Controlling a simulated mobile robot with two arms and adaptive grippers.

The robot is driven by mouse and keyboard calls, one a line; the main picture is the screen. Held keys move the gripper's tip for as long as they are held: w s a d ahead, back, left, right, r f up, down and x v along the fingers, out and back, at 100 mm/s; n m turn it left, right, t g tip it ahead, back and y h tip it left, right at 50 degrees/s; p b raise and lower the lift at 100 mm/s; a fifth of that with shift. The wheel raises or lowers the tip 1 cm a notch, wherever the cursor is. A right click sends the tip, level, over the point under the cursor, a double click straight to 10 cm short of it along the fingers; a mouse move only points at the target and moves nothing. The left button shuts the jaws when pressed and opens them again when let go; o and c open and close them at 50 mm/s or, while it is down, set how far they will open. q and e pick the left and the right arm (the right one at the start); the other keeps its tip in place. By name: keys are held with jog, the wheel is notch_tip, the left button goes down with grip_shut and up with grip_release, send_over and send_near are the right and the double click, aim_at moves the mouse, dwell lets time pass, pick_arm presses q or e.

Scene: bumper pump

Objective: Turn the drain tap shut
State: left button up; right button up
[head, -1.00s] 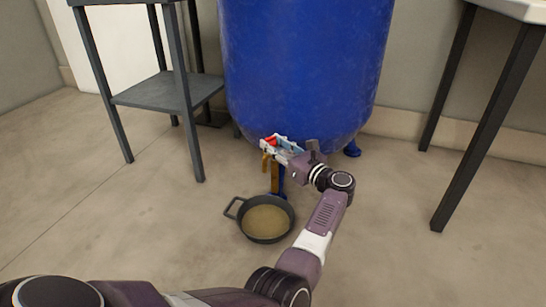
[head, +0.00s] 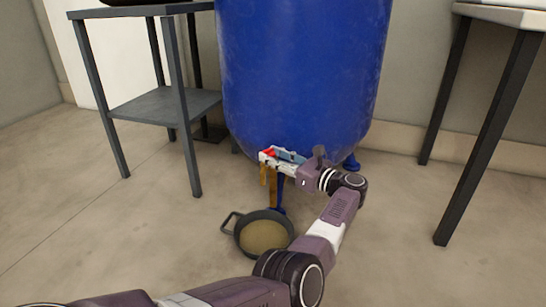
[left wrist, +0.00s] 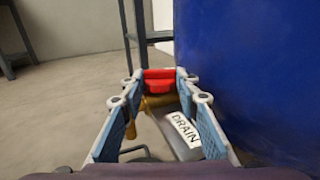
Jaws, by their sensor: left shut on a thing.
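The drain tap has a red handle (left wrist: 158,80) and a brass body (left wrist: 157,103) low on the blue tank (head: 300,80). In the head view a small red part of the handle (head: 269,153) shows at my left gripper's tips. My left gripper (left wrist: 159,76) is shut on the red handle, with one fingertip at each side of it. A white label reading DRAIN (left wrist: 185,131) lies between the fingers in the wrist view. A brown strip hangs below the tap; I cannot tell whether it is spout or liquid. My right gripper is not in view.
A dark pan (head: 238,242) with brownish liquid stands on the floor below the tap. A grey shelf stand (head: 165,103) is at the left. A table with dark legs (head: 490,135) is at the right.

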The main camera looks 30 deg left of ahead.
pick_arm(q)
jog(key=o, duration=1.2)
jog(key=shift+c, duration=0.2)
jog(key=s+d, duration=0.1)
jog(key=d, duration=0.6)
jog(key=shift+d, duration=0.15)
